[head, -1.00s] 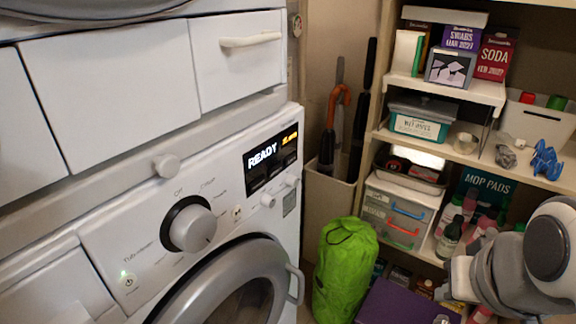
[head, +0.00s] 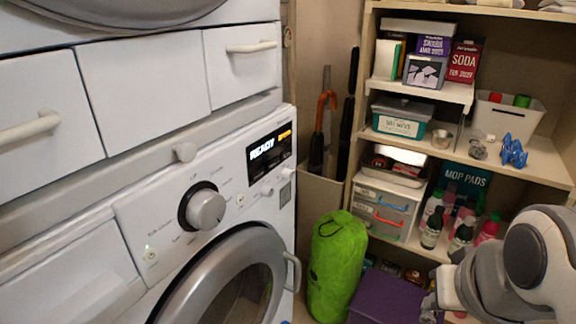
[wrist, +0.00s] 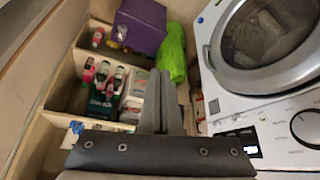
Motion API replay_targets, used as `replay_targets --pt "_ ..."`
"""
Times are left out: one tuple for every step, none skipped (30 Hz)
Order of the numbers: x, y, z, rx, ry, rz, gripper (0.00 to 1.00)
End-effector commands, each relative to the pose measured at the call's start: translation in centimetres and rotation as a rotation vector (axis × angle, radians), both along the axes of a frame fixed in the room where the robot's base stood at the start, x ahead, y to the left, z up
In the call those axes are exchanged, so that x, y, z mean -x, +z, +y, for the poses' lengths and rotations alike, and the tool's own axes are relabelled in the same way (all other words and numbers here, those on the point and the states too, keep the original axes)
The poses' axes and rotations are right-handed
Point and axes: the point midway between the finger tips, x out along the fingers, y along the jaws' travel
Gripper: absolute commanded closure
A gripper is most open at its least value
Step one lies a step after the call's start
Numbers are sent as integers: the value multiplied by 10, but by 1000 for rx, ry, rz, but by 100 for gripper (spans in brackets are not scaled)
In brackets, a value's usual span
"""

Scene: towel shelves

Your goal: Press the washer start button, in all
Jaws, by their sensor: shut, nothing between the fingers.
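The white washer (head: 215,268) stands at left in the head view, with a grey round door. Its panel has a black display (head: 269,152) reading READY, a silver dial (head: 206,209) and small knob-like buttons (head: 267,192) under the display. A small round button with a green light (head: 150,254) sits at the panel's left end. Which one is the start button is not legible. In the wrist view the washer (wrist: 290,78) is at right. My gripper (wrist: 161,75) is shut and empty, pointing toward the floor area beside the washer, apart from the panel.
Shelves (head: 470,113) with boxes and bottles stand at right, close to my arm. Drawers with handles (head: 251,46) are above the washer; a handle protrudes at left.

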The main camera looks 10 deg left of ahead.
Motion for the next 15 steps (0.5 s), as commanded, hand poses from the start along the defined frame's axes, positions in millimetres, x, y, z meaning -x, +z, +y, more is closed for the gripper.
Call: replay_targets --pt "0 0 0 0 0 0 100" --pt "0 0 0 0 0 0 100" --pt "0 0 0 0 0 0 100" --pt "0 0 0 0 0 0 100" --pt "0 0 0 0 0 0 100" --pt "-1 1 0 4 3 0 100" --pt "-2 1 0 9 8 1 100" --pt "-4 3 -1 18 14 1 100" --pt "-9 5 -1 34 28 0 100" --pt "-13 7 -2 52 44 0 100" --pt "-18 9 -3 76 65 -1 100" --pt "-27 12 -3 110 99 -2 100" --pt "-34 14 -4 141 129 -2 100" --pt "-43 16 -4 173 166 -3 100" --pt "-55 19 -4 220 220 -6 100"
